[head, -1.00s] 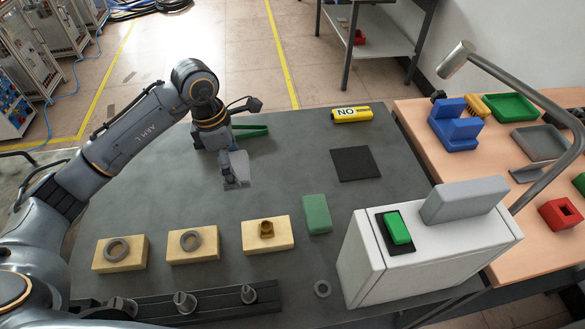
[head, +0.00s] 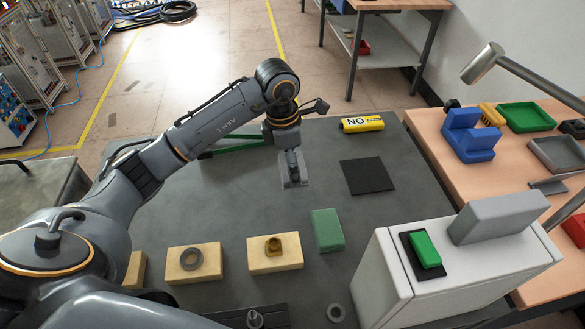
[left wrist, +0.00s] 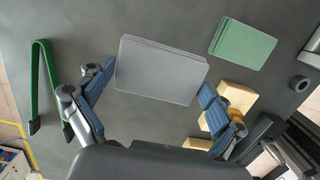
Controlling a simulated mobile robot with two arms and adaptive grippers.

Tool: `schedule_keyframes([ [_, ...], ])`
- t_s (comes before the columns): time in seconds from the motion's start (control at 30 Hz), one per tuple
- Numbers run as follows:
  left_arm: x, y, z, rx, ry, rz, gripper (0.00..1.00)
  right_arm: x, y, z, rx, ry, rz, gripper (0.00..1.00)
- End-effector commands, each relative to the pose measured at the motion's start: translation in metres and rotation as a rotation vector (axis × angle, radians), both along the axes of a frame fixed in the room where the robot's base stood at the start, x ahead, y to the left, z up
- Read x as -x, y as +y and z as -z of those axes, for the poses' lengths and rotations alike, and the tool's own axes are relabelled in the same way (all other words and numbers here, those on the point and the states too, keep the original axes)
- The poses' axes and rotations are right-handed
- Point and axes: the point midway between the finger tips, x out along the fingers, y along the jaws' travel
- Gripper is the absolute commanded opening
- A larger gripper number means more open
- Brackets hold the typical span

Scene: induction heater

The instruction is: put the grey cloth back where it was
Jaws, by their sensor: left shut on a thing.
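The grey cloth (head: 300,183) is a flat folded rectangle at the tip of my left gripper (head: 293,176) in the head view. In the left wrist view the cloth (left wrist: 160,70) spans between the two blue-padded fingers of my left gripper (left wrist: 157,82), which are shut on its short sides. It is over the grey table, left of the black square mat (head: 367,177). I cannot tell how high it is above the table. A green folded cloth (head: 327,230) lies nearer, right of the wooden blocks; it also shows in the left wrist view (left wrist: 243,43). My right gripper is not in view.
Green tongs (head: 235,144) lie behind the left gripper; the wrist view shows them too (left wrist: 46,80). A white machine (head: 455,262) stands at the right. The table's middle is clear.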

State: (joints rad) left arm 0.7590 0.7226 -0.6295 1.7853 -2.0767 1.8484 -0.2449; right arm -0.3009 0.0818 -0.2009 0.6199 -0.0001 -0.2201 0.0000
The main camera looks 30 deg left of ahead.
Motion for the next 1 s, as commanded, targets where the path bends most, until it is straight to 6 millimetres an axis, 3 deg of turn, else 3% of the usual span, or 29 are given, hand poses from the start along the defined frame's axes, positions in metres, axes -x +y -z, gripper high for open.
schedule_keyframes([
  [0.2, -0.021, 0.011, 0.027, 0.002, 0.000, -0.002, 0.64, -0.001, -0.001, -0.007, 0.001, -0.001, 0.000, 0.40],
  [0.4, -0.028, 0.015, 0.038, 0.001, 0.000, -0.001, 0.64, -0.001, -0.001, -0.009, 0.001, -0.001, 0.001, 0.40],
  [0.6, -0.027, 0.015, 0.064, 0.003, 0.001, -0.001, 0.64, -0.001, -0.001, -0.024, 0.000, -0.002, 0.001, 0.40],
  [0.97, -0.028, 0.015, 0.072, 0.001, -0.002, 0.001, 0.64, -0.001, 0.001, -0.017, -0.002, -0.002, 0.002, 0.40],
  [1.0, -0.028, 0.015, 0.072, 0.001, -0.002, 0.001, 0.95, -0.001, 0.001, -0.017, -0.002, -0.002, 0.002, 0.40],
])
